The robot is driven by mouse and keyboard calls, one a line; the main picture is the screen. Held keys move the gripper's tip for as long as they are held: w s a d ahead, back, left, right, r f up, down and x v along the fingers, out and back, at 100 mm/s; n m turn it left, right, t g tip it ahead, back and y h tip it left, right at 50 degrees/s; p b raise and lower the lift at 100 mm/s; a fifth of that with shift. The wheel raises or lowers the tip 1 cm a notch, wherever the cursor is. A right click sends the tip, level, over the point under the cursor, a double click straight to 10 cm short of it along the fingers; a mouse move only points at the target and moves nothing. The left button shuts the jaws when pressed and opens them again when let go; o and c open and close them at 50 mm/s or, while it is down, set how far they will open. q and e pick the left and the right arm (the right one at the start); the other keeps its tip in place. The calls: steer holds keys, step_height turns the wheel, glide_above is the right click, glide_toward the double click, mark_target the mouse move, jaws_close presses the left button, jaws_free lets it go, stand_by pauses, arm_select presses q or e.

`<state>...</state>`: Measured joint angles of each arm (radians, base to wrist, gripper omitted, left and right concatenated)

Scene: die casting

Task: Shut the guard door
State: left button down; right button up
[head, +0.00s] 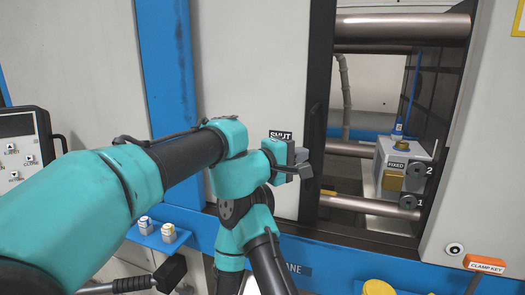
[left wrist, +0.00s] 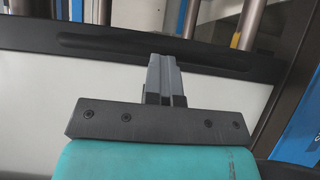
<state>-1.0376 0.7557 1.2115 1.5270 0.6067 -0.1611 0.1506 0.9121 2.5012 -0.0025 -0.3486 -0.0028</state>
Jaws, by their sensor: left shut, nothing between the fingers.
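The guard door (head: 245,72) is a pale panel with a dark strip along its right edge. It stands partly open, with a tall gap to its right. In the left wrist view my shut fingers (left wrist: 163,72) point at the dark edge strip (left wrist: 215,58), which has a long raised or recessed shape. I cannot tell whether they touch it. My right gripper is not in view.
Through the gap show thick metal bars (head: 400,27) and a block labelled "FIXED" (head: 393,165). A control panel (head: 24,150) is at the left. A small blue shelf (head: 150,238) with fittings is below. A "CLAMP KEY" tag (head: 486,264) is at lower right.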

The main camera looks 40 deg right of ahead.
arm_select(q)
steer(key=s+d, duration=0.7)
steer(key=s, duration=0.6)
steer(key=s+d, duration=0.7)
steer(key=s, duration=0.7)
steer(key=shift+f, duration=0.15)
